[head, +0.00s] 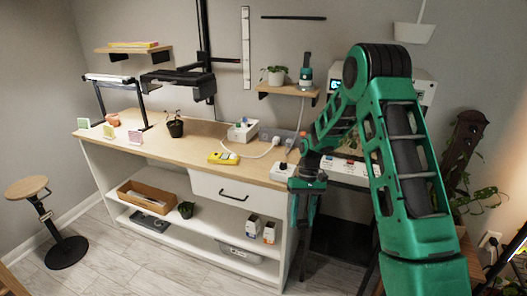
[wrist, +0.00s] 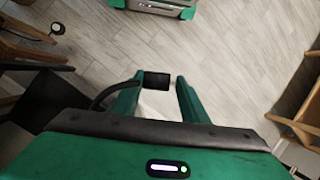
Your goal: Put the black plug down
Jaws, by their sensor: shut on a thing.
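In the wrist view the black plug (wrist: 157,79) is a small dark block between the fingertips of my gripper (wrist: 159,86). My gripper is shut on it, and a black cable (wrist: 98,100) curves away from it to the left. Pale wood floor shows beyond the plug, with no surface visibly touching it. In the head view my gripper (head: 302,220) points down beside the right end of the workbench (head: 160,142), below its top. I cannot make out the plug in the head view.
A white box (head: 283,172) sits at the bench top's right end, near a white plug (head: 276,141) with a white cable. A stool (head: 27,187) stands left. The front floor is clear.

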